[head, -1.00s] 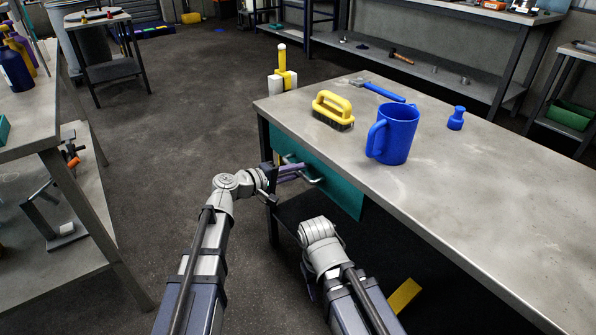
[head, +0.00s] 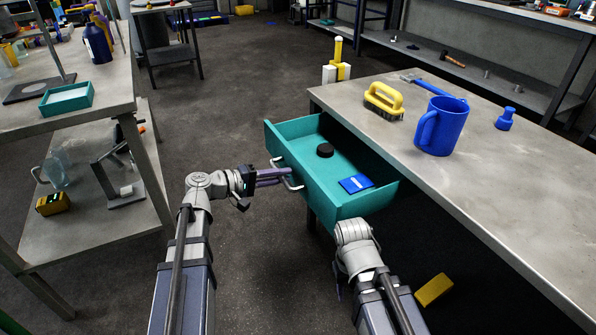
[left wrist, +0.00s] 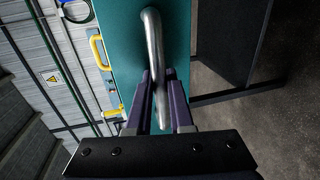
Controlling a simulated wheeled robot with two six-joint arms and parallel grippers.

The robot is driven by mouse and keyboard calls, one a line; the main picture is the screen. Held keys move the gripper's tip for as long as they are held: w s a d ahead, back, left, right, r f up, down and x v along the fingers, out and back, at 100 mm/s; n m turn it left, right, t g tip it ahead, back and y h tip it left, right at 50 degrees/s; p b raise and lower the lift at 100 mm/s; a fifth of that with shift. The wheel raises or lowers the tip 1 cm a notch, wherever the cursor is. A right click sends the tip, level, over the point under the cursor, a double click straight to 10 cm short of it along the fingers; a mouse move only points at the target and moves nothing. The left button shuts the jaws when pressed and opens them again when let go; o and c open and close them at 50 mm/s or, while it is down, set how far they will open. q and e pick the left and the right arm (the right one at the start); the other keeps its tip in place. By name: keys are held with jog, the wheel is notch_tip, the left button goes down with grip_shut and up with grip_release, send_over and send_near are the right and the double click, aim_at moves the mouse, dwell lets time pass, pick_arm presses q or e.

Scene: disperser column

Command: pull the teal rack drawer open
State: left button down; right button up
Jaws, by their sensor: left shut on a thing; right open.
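The teal rack drawer (head: 326,207) stands well out from under the grey workbench top in the head view. A dark round puck (head: 324,150) and a blue packet (head: 355,184) lie inside it. Its silver bar handle (head: 292,183) is on the front panel. My left gripper (head: 280,175) is shut on the handle. In the left wrist view its purple fingers (left wrist: 162,95) stand on both sides of the metal handle (left wrist: 153,40), against the teal front. My right arm is at the drawer's near right corner; its fingers are hidden in the head view.
On the workbench (head: 480,180) stand a blue mug (head: 442,128), a yellow brush (head: 384,97), a blue-handled hammer (head: 430,85) and a blue bottle (head: 505,119). A shelved table (head: 120,105) stands at the left. Open floor lies between. A yellow block (head: 433,290) lies low at the right.

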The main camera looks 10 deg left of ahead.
pick_arm(q)
jog(key=shift+f+v, duration=0.25)
jog(key=shift+v, duration=0.9)
jog(key=c, duration=0.8)
grip_release()
jog(key=p+v, duration=0.1)
jog(key=v, duration=0.7)
jog(key=shift+p, duration=0.3)
